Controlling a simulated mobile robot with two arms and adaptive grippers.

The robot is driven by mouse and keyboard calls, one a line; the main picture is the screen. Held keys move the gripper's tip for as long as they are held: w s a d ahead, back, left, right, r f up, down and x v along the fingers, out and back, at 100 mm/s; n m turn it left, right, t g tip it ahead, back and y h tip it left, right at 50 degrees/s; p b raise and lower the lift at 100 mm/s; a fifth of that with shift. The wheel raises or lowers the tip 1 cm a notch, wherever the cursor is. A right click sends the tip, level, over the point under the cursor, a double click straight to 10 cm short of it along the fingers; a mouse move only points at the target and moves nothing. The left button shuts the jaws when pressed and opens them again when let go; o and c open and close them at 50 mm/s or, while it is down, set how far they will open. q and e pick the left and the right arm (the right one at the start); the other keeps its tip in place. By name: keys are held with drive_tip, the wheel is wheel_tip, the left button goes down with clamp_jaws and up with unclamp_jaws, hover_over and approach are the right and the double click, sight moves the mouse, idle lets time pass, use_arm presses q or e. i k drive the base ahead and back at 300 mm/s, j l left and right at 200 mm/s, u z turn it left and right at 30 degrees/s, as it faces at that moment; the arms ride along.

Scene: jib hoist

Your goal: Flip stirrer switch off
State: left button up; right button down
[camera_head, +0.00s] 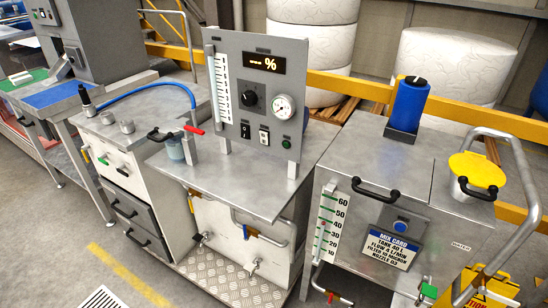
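A grey upright control panel (260,95) stands on the metal bench in the middle of the head view. Two small rocker switches sit low on it, a black one (245,130) at left and a whiter one (264,136) at right. Their labels are too small to read, so I cannot tell which is the stirrer switch or its position. A black knob (249,98), a round gauge (283,107), a green button (286,144) and a display with a % sign (265,63) are on the same panel. Neither of my grippers is in view.
A red-handled valve (193,129) and small beaker (174,149) stand left of the panel. A tank (390,165) with a blue cylinder (409,105) and yellow-capped filler (476,170) is at right. Bare bench top (235,185) lies before the panel.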

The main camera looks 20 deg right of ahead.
sight(264, 139)
drive_tip(key=i+l+z, duration=0.35)
drive_tip(key=l, duration=0.15)
drive_tip(key=i+l+z, duration=0.35)
drive_tip(key=k+l, duration=0.05)
drive_tip(key=l, duration=0.05)
